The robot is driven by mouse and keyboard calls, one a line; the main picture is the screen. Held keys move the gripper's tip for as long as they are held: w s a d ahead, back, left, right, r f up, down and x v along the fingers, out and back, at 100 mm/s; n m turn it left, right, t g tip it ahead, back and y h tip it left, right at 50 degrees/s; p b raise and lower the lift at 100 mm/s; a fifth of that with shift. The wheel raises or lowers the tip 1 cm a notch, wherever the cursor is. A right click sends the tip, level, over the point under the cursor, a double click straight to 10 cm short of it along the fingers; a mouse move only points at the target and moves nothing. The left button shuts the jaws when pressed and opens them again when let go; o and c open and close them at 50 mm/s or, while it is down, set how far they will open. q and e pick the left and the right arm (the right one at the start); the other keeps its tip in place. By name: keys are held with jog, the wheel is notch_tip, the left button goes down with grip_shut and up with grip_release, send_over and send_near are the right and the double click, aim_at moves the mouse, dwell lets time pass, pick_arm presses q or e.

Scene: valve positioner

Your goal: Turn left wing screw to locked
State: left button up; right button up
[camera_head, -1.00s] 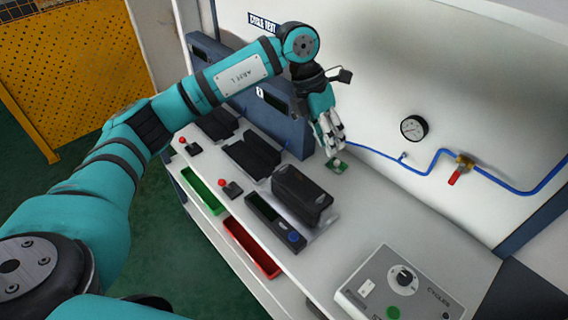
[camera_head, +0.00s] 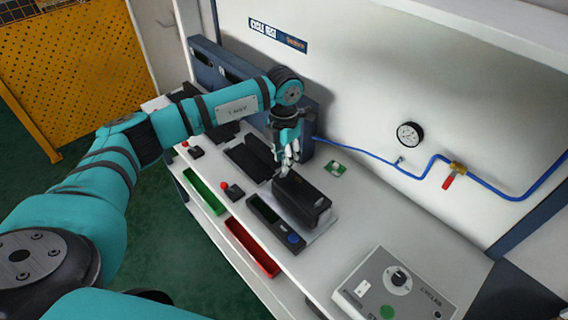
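A black box-shaped positioner (camera_head: 304,199) sits on a light plate on the white bench. No wing screw can be made out on it at this size. My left gripper (camera_head: 284,171) points down at the far left end of the positioner, very close to it. I cannot tell whether it touches. Its fingers are too small and partly hidden to show whether they are open or shut. My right gripper is not in view.
A small green board (camera_head: 336,168) lies behind the positioner. A black device with a blue knob (camera_head: 293,239) lies in front. Red (camera_head: 251,247) and green (camera_head: 205,191) bins hang at the front edge. A control box (camera_head: 395,285) stands at right. A blue hose with red valve (camera_head: 449,181) runs along the back wall.

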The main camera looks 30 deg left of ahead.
pick_arm(q)
jog(key=shift+f+p, duration=0.4)
jog(key=shift+f, duration=1.85)
grip_shut()
